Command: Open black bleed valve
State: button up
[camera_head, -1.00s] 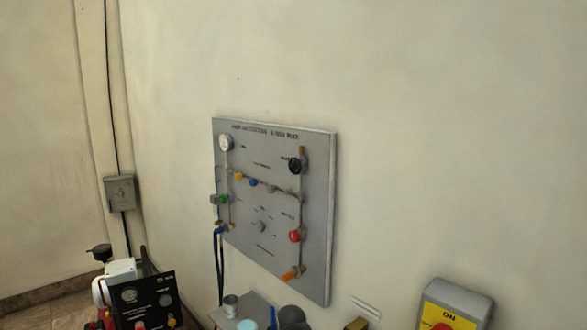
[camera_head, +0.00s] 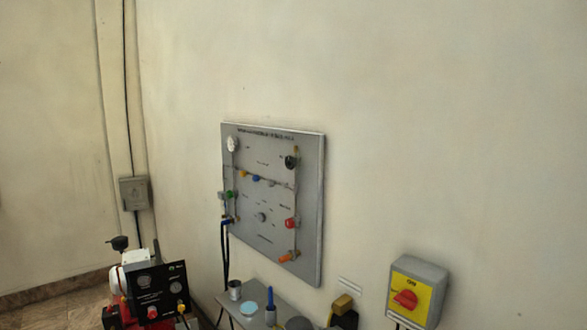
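The black bleed valve (camera_head: 291,162) is a small round black knob at the upper right of the grey trainer panel (camera_head: 262,265), which hangs on the wall. It sits on a vertical pipe, below a small brass fitting. At this distance I cannot tell whether it is open or shut. Below it on the same side are a red knob (camera_head: 291,223) and an orange handle (camera_head: 289,257). My gripper is not in view, and nothing covers the valve.
A small grey table (camera_head: 262,296) stands below the panel, holding a metal cup (camera_head: 235,289) and other items. A black-and-red machine (camera_head: 155,292) stands at lower left. A yellow switch box (camera_head: 415,290) with a red knob is at lower right. Dark rounded shapes at the bottom edge are unclear.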

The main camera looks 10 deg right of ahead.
aim_at(289, 160)
jog(key=k, duration=0.95)
jog(key=z, duration=0.1)
jog(key=i, duration=1.65)
jog(key=u, duration=2.45)
jog(key=i, duration=0.6)
jog(key=z, duration=0.05)
jog(key=k, duration=0.6)
jog(key=z, duration=0.1)
